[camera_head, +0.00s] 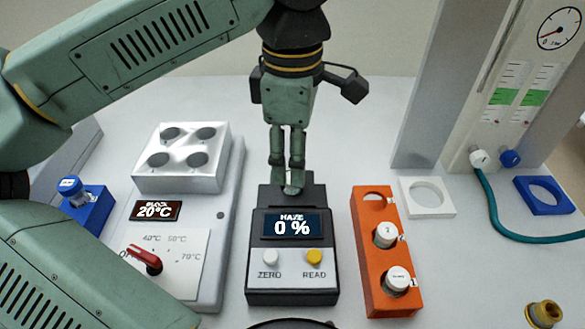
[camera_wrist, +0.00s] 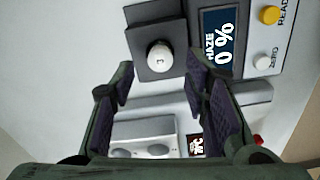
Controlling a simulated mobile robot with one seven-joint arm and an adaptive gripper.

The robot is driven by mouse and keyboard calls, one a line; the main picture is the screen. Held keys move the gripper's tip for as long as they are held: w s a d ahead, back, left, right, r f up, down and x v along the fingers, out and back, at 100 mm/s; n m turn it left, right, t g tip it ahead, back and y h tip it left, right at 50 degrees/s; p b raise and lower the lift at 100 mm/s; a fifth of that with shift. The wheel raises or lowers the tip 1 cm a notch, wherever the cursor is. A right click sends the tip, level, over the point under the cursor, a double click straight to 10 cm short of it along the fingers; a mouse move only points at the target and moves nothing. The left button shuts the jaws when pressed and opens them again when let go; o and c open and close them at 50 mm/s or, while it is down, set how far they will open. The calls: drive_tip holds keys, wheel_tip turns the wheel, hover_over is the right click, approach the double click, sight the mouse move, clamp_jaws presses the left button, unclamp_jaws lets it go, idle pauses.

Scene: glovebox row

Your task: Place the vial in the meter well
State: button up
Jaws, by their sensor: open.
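The haze meter (camera_head: 292,285) is a dark box in the middle of the bench, its display reading 0 %. In the wrist view the meter's square well block (camera_wrist: 151,34) has a vial with a round white cap (camera_wrist: 160,56) standing in it; only the cap shows, so its depth is hard to tell. My gripper (camera_head: 292,190) is over the back of the meter and hides the well in the head view. In the wrist view my gripper (camera_wrist: 160,80) is open, with its fingers apart and clear of the cap.
An orange rack (camera_head: 386,253) at right holds two white-capped vials and has one empty hole. A heating block (camera_head: 180,170) with a red knob (camera_head: 145,261) stands left. A blue-capped vial (camera_head: 70,186) is farther left. White (camera_head: 428,210) and blue (camera_head: 543,207) rings and a teal hose (camera_head: 490,205) lie right.

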wheel_tip(320, 180, up, 9)
drive_tip(key=shift+f+b, duration=0.15)
drive_tip(key=shift+b, duration=0.25)
